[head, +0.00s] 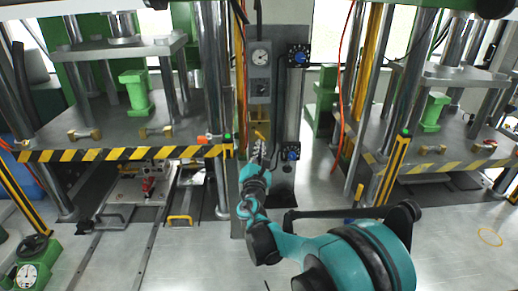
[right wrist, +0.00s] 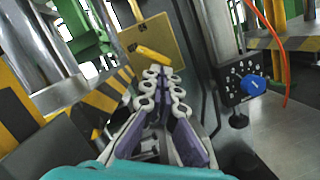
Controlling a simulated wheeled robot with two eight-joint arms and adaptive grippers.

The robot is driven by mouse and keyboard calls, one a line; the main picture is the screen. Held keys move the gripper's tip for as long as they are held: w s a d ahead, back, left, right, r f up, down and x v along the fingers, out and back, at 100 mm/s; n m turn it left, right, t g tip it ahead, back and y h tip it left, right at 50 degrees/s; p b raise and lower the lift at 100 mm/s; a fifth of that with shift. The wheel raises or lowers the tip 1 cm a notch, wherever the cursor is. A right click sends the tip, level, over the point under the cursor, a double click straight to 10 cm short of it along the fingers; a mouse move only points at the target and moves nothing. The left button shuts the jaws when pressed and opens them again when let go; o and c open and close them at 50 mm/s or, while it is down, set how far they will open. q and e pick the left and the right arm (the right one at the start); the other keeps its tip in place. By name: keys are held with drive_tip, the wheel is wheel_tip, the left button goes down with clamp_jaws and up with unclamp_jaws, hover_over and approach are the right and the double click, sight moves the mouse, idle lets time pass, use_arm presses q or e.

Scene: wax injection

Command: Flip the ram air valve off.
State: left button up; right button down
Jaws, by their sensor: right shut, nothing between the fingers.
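A yellow lever handle (right wrist: 153,55), which looks like the ram air valve's handle, stands out from a brownish plate (right wrist: 150,30) on the central post. It shows small in the head view (head: 260,135). My right gripper (right wrist: 157,73) is shut with nothing between its fingers. Its fingertips point at the plate and lie just below the yellow handle in the right wrist view; I cannot tell whether they touch it. In the head view the right gripper (head: 259,150) is in front of the post, just under the handle. My left gripper is not in view.
A black box with a blue knob (right wrist: 253,85) is right of my gripper; another blue-knobbed box (head: 300,57) is higher, near a round gauge (head: 260,57). Presses with striped edges (head: 120,154) stand on both sides. An orange hose (head: 343,75) hangs to the right.

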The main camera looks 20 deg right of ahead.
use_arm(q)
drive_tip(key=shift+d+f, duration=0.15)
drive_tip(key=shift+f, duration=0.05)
use_arm(e)
drive_tip(key=shift+s+d+n+t+y, duration=0.1)
drive_tip(key=shift+d+n+t+y, duration=0.1)
drive_tip(key=shift+n, duration=0.65)
drive_tip(key=shift+d+n+t+y, duration=0.15)
drive_tip(key=shift+n+t+y, duration=0.05)
drive_tip(key=shift+n, duration=0.65)
use_arm(q)
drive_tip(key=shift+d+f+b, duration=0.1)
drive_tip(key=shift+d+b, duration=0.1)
drive_tip(key=shift+b, duration=0.1)
use_arm(e)
drive_tip(key=shift+d+n+y, duration=0.25)
drive_tip(key=shift+n+y, duration=0.05)
drive_tip(key=shift+n, duration=0.7)
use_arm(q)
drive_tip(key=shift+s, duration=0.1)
use_arm(e)
drive_tip(key=shift+s, duration=0.15)
